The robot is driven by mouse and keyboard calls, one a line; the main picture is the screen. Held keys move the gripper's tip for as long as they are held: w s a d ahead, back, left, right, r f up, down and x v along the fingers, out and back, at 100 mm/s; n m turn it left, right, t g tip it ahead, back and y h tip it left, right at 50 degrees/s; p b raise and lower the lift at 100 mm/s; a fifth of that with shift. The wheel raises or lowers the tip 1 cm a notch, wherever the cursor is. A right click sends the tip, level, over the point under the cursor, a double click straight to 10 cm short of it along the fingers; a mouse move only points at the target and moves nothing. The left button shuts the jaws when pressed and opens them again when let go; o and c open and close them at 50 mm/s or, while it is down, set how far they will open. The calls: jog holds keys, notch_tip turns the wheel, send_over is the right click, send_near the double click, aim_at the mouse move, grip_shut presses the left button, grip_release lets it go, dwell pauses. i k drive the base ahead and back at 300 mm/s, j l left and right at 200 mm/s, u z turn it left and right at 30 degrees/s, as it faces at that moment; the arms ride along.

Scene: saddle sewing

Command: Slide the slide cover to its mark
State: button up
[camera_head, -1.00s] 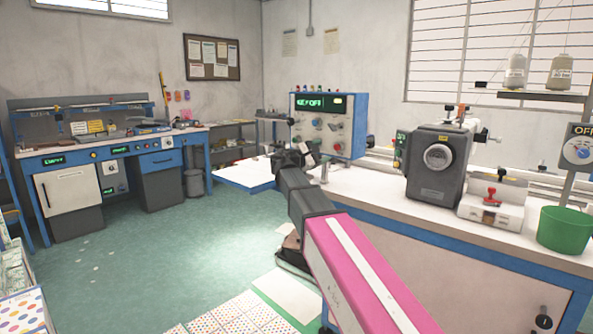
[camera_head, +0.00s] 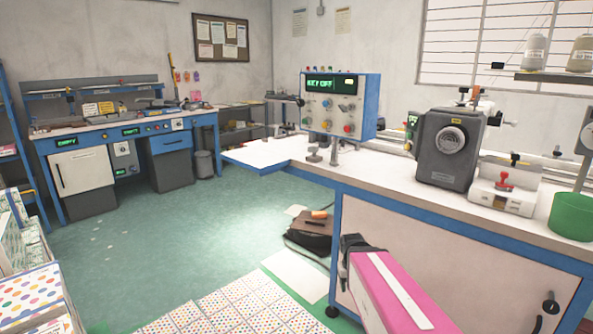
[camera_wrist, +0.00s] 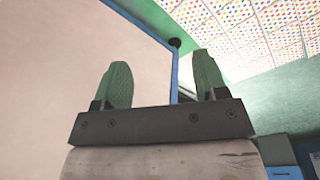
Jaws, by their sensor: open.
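No part is clearly recognisable as the slide cover or its mark. A white unit with a red knob (camera_head: 508,187) stands on the bench at the right, beside a dark grey machine head (camera_head: 449,150); I cannot tell whether the cover is on either. My gripper (camera_wrist: 160,86) shows in the wrist view with its two green fingers apart and nothing between them. It is low, by the bench's pale front panel (camera_wrist: 75,60). In the head view my pink arm is in front of the bench, and the fingers are hidden.
The white-topped bench (camera_head: 385,183) also carries a blue control box (camera_head: 340,105) and a green bucket (camera_head: 573,216). A dark bag (camera_head: 308,235) and dotted sheets (camera_head: 230,312) lie on the floor. A second workbench (camera_head: 110,135) stands at the back left. Open floor lies between.

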aim_at(514, 162)
jog(key=z, duration=1.45)
